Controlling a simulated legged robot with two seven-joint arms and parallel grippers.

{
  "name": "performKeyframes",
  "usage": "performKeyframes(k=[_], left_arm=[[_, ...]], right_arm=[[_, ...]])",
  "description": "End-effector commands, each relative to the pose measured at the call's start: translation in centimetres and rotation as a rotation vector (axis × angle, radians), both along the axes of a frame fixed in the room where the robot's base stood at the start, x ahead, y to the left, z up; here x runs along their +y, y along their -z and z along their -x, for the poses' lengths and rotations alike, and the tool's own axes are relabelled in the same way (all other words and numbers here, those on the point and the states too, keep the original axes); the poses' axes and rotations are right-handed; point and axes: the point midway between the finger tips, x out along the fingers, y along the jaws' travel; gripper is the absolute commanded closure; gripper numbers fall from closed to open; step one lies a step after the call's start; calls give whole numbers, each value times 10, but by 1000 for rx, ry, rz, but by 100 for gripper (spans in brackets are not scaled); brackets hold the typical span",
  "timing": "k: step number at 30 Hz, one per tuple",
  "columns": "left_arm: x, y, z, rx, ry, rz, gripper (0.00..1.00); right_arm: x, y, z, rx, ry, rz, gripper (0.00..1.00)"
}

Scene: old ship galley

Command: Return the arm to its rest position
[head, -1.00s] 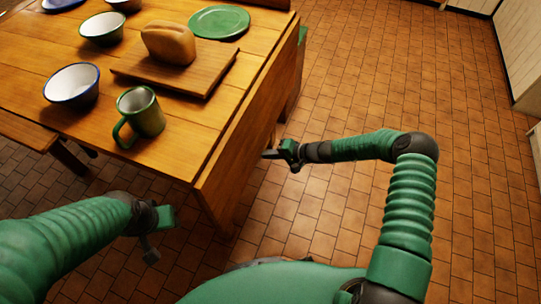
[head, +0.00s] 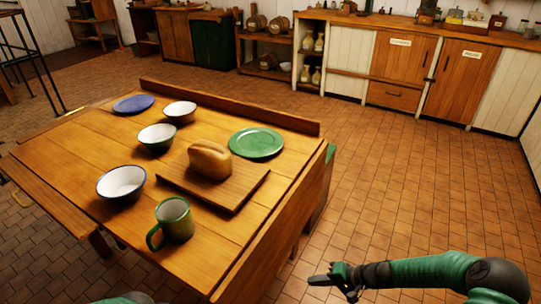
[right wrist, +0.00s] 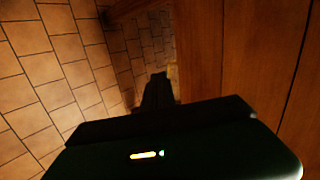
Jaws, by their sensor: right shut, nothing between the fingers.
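My right gripper (head: 322,281) is shut and empty, low at the right of the wooden table (head: 95,150), over the tiled floor. My right arm (head: 430,271) comes in from the lower right. In the right wrist view the shut fingers (right wrist: 157,92) point along the table's wooden side, with floor tiles to the left. My left gripper is not in the head view; only a bit of green shows at the bottom edge.
The table holds a green mug (head: 174,220), a bread loaf (head: 210,160) on a board (head: 236,196), a green plate (head: 257,143), a blue plate (head: 133,104) and several bowls. Cabinets (head: 403,70) line the back wall. The floor (head: 420,190) on the right is clear.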

Motion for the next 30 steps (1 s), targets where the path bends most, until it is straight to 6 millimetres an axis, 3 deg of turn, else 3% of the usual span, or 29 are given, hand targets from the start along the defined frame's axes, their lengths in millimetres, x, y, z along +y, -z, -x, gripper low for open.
performKeyframes(k=[3, 7, 12, 20, 22, 30], left_arm=[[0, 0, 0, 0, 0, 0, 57], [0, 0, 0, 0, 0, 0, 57], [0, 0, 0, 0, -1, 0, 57], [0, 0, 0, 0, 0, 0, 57], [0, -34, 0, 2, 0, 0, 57], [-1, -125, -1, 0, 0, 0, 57]], right_arm=[[17, -25, 53, 80, -198, 246, 100], [8, -61, 103, 121, -316, 518, 100], [-7, -106, 143, 92, -350, 738, 100], [-12, -156, 187, -21, -330, 899, 100], [-13, -190, 187, -20, -325, 903, 100], [-14, -280, 186, -16, -326, 901, 100]])
